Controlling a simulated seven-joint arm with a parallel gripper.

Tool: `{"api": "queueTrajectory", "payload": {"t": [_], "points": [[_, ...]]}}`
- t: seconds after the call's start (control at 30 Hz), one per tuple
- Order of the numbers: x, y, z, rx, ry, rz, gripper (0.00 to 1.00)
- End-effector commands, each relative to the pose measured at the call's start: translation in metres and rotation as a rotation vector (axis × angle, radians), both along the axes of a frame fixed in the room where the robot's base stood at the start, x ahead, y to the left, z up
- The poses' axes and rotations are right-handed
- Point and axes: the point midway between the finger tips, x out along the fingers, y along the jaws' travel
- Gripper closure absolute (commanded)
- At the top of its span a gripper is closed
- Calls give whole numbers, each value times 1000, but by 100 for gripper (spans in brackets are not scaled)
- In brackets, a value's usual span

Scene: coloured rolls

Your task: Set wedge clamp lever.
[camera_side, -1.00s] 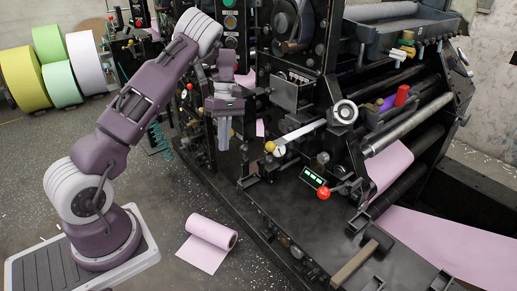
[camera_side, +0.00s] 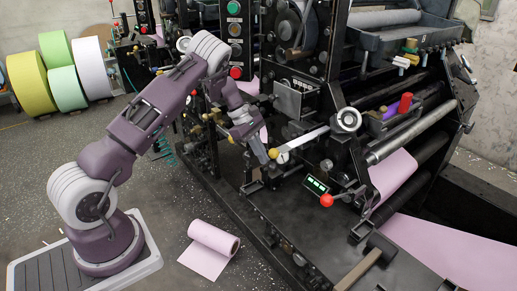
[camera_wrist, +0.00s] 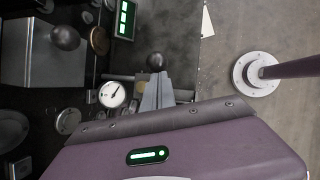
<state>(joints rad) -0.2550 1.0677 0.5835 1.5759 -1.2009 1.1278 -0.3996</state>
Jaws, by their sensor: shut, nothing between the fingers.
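A shorter lever with a red ball knob (camera_side: 326,200) sits lower right; no label shows which one is the wedge clamp lever. My gripper (camera_side: 264,159) is shut and empty, tilted down right, its tips close beside the yellow knob. In the wrist view my shut fingers (camera_wrist: 157,84) point at a dark-looking ball knob (camera_wrist: 156,61), just short of it or touching; I cannot tell which.
A green-lit display (camera_side: 316,185) is near the red knob. A mallet (camera_side: 366,263) lies on the machine bed. A pink roll (camera_side: 213,240) lies on the floor.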

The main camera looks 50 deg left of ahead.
Motion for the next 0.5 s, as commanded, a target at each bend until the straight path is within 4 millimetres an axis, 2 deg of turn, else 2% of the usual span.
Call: {"api": "queueTrajectory", "payload": {"t": [0.5], "points": [[0, -4, 0, 47, 0, -1, 100]]}}
